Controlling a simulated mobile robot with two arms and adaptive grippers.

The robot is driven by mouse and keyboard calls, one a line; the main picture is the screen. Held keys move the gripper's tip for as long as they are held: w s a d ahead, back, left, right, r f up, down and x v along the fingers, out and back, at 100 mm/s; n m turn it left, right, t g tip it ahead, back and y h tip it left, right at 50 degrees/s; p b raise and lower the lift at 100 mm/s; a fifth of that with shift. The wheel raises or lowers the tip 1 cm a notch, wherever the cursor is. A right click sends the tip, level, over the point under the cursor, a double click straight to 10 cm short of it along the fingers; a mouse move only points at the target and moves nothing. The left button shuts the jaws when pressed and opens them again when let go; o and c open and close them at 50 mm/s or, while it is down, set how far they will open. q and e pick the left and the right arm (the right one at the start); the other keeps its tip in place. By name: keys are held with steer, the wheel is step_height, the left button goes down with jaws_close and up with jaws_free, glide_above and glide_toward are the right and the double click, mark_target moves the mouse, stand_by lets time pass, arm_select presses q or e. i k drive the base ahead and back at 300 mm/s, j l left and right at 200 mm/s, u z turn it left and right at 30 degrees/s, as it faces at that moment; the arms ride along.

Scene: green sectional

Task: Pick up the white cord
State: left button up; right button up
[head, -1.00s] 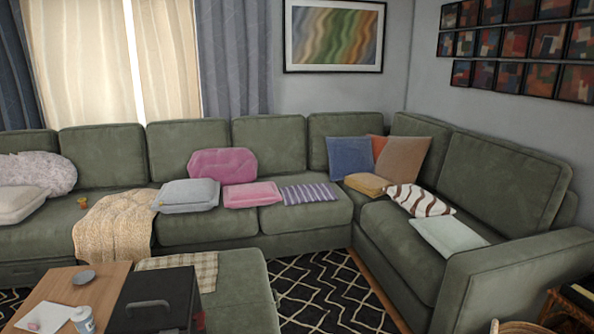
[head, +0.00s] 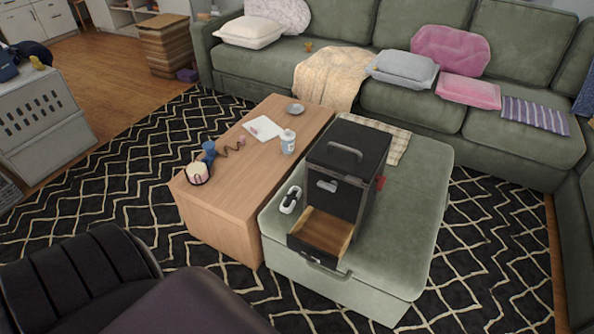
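A small white looped thing (head: 291,200), which looks like the white cord, lies on the green ottoman (head: 413,215) near its left edge. It is beside the open drawer (head: 323,230) of a black box (head: 345,160) and apart from it. It is too small to tell how it is coiled or tied. Neither of my grippers is in view.
A wooden table (head: 225,200) adjoins the ottoman's left side, with a white jar (head: 288,141), paper and a grey dish on it. A dark padded seat (head: 75,280) fills the lower left. Patterned rug (head: 490,260) is bare at the right.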

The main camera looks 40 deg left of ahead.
mark_target(291, 199)
steer(key=u, duration=1.3)
